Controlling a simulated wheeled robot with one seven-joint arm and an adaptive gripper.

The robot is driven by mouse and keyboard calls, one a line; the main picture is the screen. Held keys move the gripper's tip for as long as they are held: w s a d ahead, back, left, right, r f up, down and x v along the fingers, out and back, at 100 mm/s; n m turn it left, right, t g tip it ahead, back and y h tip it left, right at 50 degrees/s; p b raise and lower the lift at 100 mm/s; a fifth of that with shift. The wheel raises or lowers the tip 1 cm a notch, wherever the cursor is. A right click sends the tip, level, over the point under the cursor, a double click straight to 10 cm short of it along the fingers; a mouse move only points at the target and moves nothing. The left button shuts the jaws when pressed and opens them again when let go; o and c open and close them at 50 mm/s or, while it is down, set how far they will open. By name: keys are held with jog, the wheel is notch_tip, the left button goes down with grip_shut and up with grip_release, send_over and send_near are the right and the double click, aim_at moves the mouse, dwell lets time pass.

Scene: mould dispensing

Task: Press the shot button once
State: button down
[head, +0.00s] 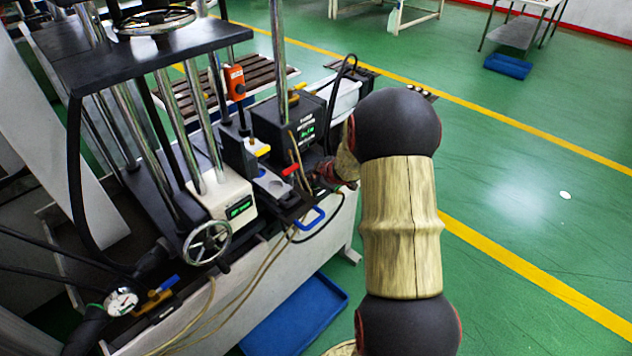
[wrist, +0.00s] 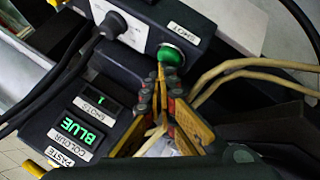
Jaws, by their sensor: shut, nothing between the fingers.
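A round green button (wrist: 172,54) with a light ring sits on a dark panel in the wrist view, beside a small white label. In the head view the black box (head: 308,118) stands left of my arm; the button cannot be made out there.
Pale hoses (wrist: 235,68) run close beside the fingers.

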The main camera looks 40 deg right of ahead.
notch_tip(320, 180, up, 6)
jog(key=p, duration=0.7)
dwell(0.9)
